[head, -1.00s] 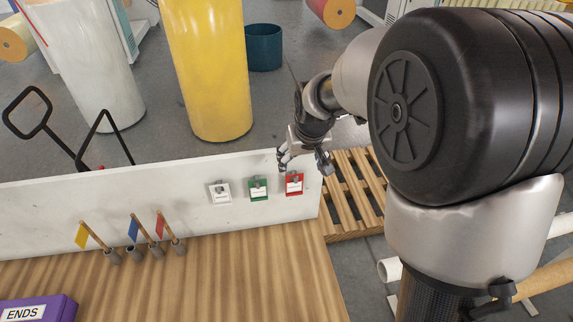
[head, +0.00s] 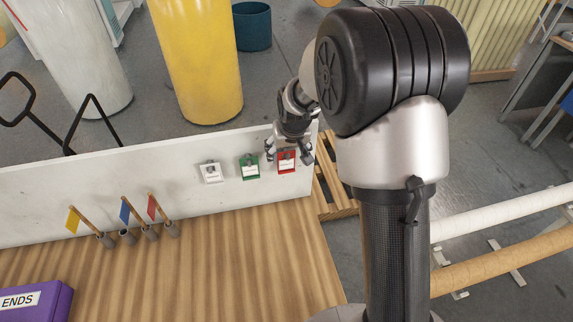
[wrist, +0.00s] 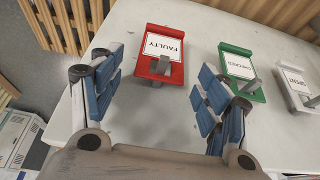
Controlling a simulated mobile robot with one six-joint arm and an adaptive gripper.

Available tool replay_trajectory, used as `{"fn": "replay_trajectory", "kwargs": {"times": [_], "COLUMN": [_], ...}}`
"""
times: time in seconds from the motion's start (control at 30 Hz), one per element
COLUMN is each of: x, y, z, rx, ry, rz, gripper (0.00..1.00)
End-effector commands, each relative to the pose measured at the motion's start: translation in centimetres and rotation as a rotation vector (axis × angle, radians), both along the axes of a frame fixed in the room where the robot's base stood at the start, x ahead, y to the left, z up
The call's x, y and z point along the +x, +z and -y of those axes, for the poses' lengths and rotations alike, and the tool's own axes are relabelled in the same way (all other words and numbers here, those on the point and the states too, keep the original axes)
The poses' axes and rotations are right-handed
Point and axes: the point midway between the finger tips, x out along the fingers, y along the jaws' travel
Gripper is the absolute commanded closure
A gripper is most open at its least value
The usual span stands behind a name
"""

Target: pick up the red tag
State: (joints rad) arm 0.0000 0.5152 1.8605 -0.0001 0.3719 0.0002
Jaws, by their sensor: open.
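The red tag (head: 287,160) hangs on the white board behind the wooden table, rightmost of three tags. In the wrist view the red tag (wrist: 161,54) carries a white label reading FAULTY and has a grey peg or clip at its middle. My gripper (head: 287,154) is at the board, in front of the red tag and partly covering it in the head view. In the wrist view my gripper (wrist: 155,92) is open, with its blue-padded fingers on either side of the space in front of the tag. Nothing is between the fingers.
A green tag (head: 248,167) and a white tag (head: 211,172) hang to the left of the red one. Small flags in holders (head: 150,230) and a purple ENDS box (head: 45,298) stand on the wooden table (head: 250,260). Much of the tabletop is clear.

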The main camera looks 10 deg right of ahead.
Motion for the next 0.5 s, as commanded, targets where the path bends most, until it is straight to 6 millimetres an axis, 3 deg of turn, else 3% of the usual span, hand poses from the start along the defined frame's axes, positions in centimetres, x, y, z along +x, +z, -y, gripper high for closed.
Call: {"fn": "replay_trajectory", "kwargs": {"times": [0.07,0.5], "x": [-0.02,-0.05], "y": [0.01,0.01], "z": [0.00,0.00], "rx": [0.000,0.000], "ry": [0.000,0.000], "rz": [0.000,-0.001], "gripper": [0.31,0.60]}}
